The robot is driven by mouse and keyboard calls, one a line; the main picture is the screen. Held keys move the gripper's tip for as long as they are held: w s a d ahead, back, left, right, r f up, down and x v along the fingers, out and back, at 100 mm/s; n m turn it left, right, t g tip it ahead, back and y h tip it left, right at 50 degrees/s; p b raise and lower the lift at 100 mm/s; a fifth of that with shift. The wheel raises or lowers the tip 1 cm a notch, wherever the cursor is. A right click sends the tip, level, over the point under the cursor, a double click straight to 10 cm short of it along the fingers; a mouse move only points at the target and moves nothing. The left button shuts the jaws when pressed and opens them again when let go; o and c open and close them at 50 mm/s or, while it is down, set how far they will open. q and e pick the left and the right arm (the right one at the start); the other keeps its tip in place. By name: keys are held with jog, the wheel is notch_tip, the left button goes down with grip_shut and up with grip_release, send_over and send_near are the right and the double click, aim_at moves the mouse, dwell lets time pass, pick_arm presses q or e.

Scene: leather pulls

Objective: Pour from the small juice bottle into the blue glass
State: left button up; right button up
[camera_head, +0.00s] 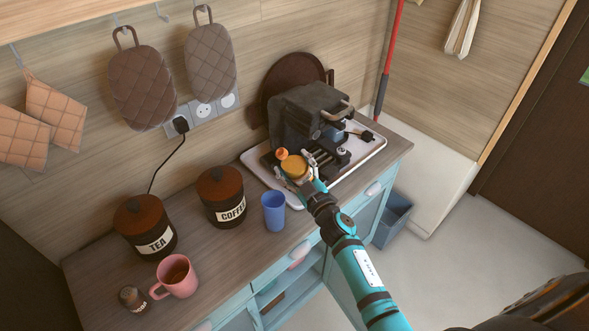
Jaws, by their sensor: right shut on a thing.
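The small juice bottle (294,165), orange with an orange cap, is in my right gripper (301,172), in front of the coffee machine. Its cap end points up and to the left; I cannot tell exactly how far it tilts. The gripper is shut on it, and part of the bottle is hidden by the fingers. The blue glass (273,211) stands upright on the counter, below the bottle in the picture and apart from it. I cannot make out its inside clearly. My left gripper is not in view.
A coffee machine (303,113) stands on a white tray (369,149) behind the gripper. The coffee canister (225,204) is close left of the glass. The tea canister (150,238), pink mug (179,279) and a small jar (132,298) are further left. The counter's front edge is near the glass.

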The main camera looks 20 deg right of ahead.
jog(key=n+b, duration=0.2)
jog(key=b, duration=0.1)
jog(key=d+f+n+y+b, duration=0.1)
jog(key=n+b, duration=0.1)
jog(key=n, duration=0.1)
jog(key=d+n+b, duration=0.1)
jog(key=n+b, duration=0.1)
jog(key=b, duration=0.1)
jog(key=shift+d+f+n+t+y+b, duration=0.1)
jog(key=shift+f+n+t+y+b, duration=0.2)
jog(key=shift+f+n+y, duration=0.1)
jog(key=shift+r+p, duration=0.3)
jog(key=shift+p, duration=0.05)
jog(key=shift+w+f+n+b, duration=0.1)
jog(key=shift+n+b, duration=0.3)
jog(key=shift+b, duration=0.05)
jog(key=shift+d+n, duration=0.1)
jog(key=shift+n, duration=0.4)
jog(key=shift+r, duration=0.2)
jog(key=shift+r+n+y, duration=0.55)
jog(key=shift+n+y, duration=0.05)
jog(key=shift+n, duration=0.4)
jog(key=shift+r, duration=0.15)
